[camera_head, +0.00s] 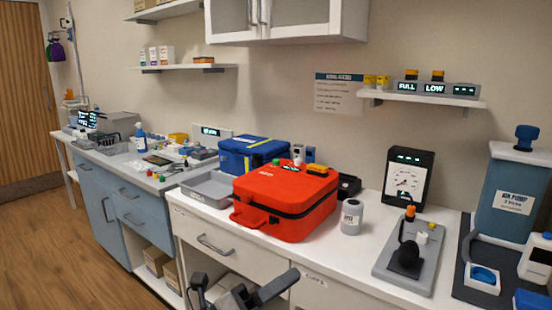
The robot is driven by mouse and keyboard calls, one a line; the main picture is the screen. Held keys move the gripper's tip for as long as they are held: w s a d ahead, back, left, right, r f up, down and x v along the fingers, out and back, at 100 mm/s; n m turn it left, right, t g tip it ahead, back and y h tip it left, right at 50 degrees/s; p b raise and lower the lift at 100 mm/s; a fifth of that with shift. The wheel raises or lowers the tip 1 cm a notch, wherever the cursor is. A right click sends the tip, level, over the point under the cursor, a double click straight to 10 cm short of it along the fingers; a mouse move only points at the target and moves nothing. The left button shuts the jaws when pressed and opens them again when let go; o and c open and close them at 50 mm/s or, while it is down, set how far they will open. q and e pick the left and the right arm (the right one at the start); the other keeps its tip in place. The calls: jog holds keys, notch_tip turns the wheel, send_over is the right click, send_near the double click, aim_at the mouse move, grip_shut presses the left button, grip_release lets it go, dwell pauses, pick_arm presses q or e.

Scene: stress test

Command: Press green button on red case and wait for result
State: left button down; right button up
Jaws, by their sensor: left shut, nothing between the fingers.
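The red case (285,199) stands closed on the white counter, with its handle toward the front left. A small dark panel with a green lit spot (289,168) is on its top, and a small yellow-green piece (276,161) shows beside it. I cannot tell for certain which of these is the green button. My left gripper (280,286) is low at the bottom edge, in front of the drawers and below the counter top. It is shut and empty, well apart from the case. My right gripper is not in view.
A blue case (253,154) and a grey tray (207,188) stand left of the red case. A grey canister (351,217), a dial gauge (408,178) and a grey stand (410,259) are to its right. The air pump (510,199) is at far right.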

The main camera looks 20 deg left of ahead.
pick_arm(q)
notch_tip(320, 180, up, 9)
jog(key=m+g+h+p, duration=0.1)
jog(key=m+g+h, duration=0.3)
jog(key=m+g, duration=1.3)
jog(key=a+r+m+t+y, duration=0.1)
jog(key=a+m+t+y, duration=0.1)
jog(key=a+m+y, duration=0.2)
jog(key=w+a+r+m+t+y, duration=0.1)
jog(key=a+r+m+t+y, duration=0.1)
jog(key=a+m, duration=0.5)
jog(key=w+a+r+m+t+y+p, duration=0.1)
jog(key=a+m+y, duration=0.4)
jog(key=m, duration=0.5)
jog(key=r+t+y, duration=0.1)
jog(key=t, duration=0.1)
jog(key=shift+w+a+r+t, duration=0.2)
jog(key=shift+w+r+t, duration=0.05)
jog(key=shift+t, duration=0.15)
